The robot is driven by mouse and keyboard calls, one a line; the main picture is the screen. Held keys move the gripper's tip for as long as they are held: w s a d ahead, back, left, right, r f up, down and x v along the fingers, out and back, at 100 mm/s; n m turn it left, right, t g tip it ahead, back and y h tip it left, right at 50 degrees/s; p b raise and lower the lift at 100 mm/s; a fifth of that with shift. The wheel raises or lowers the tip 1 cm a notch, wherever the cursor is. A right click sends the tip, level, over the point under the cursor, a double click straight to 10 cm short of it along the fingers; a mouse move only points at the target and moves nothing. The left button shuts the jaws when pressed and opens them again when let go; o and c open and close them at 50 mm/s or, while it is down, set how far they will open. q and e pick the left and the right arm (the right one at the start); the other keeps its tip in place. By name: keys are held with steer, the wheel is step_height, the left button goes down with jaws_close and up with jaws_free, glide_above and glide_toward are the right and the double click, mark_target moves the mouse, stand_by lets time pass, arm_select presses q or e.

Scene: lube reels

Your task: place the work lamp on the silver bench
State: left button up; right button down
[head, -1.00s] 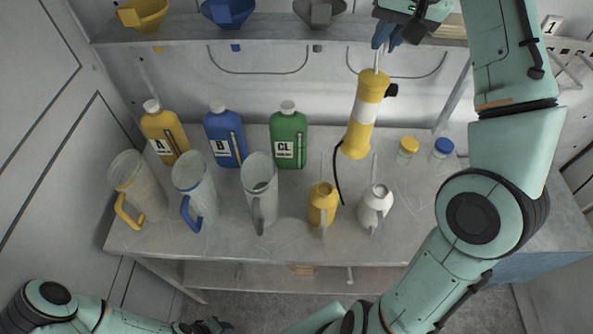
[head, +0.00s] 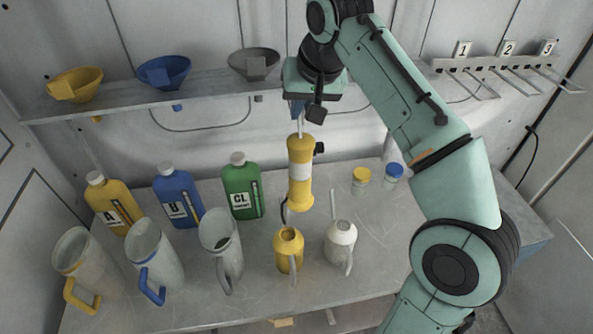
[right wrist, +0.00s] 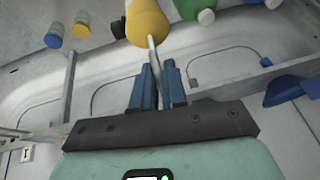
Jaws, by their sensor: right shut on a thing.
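Whether the lamp's bottom touches the bench I cannot tell. My left gripper is out of view.
Bottles in yellow (head: 113,204), blue (head: 178,196) and green (head: 242,188) stand at the bench's back left. Clear jugs (head: 220,243), a yellow can (head: 288,250) and a white can (head: 341,243) line the front. Two small jars (head: 361,180) stand right of the lamp.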

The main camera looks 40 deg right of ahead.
mark_target(303, 165)
steer(key=f+b, duration=0.1)
steer(key=f, duration=0.2)
steer(key=f+b, duration=0.1)
steer(key=f, duration=0.2)
steer(key=s+f+b, duration=0.1)
steer(key=f, duration=0.2)
steer(key=shift+f, duration=0.4)
steer(key=shift+w+f, duration=0.2)
steer(key=shift+f, duration=0.35)
step_height(303, 165, down, 4)
steer(key=shift+s+r+b, duration=0.1)
steer(key=shift+r+b, duration=0.1)
steer(key=shift+b, duration=0.6)
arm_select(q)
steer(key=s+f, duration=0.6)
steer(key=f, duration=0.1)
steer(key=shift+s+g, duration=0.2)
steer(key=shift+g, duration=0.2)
